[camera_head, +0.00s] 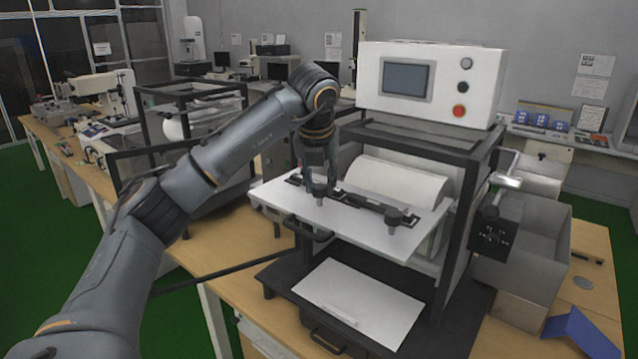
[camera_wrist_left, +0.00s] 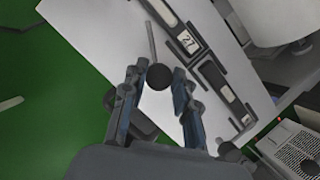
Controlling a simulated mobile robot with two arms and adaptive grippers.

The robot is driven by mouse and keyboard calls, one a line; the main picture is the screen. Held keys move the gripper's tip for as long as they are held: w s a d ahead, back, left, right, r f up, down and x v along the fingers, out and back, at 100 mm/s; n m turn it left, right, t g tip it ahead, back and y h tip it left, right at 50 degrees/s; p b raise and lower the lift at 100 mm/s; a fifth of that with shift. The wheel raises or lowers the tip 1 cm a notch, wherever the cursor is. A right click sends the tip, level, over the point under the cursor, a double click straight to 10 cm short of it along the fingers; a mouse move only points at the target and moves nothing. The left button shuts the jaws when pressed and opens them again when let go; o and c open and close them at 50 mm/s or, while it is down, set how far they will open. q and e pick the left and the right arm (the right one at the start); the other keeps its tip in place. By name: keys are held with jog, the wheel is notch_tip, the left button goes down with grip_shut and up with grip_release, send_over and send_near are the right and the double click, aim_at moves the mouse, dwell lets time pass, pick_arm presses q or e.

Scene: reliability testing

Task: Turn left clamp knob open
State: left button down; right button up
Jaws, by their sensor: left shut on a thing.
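The left clamp knob is a small dark round knob (camera_wrist_left: 159,76) on the white plate (camera_wrist_left: 95,45), beside the dark clamp bar. In the left wrist view it sits between the fingers of my left gripper (camera_wrist_left: 157,88). In the head view my left gripper (camera_head: 319,192) points straight down over the left end of the clamp bar (camera_head: 362,203), shut on the knob and mostly hiding it. A second dark clamp knob (camera_head: 393,214) stands upright near the right end of the bar. My right gripper is not in view.
The plate sits within a black-framed test machine with a white roller (camera_head: 398,180) behind it. A white control box (camera_head: 430,82) with a screen and a red button is on top. A black handle (camera_head: 306,229) juts out below the plate's left front. A grey bin (camera_head: 535,250) stands right.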

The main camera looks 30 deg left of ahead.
pick_arm(q)
jog(key=n+y, duration=0.1)
jog(key=n, duration=0.2)
jog(key=shift+n+g, duration=0.3)
jog(key=shift+g, duration=0.1)
jog(key=shift+w+n+g+y+p, duration=0.1)
jog(key=shift+n+g+y+p, duration=0.4)
jog(key=shift+n, duration=0.9)
jog(key=c, duration=1)
grip_release()
jog(key=v, duration=1.2)
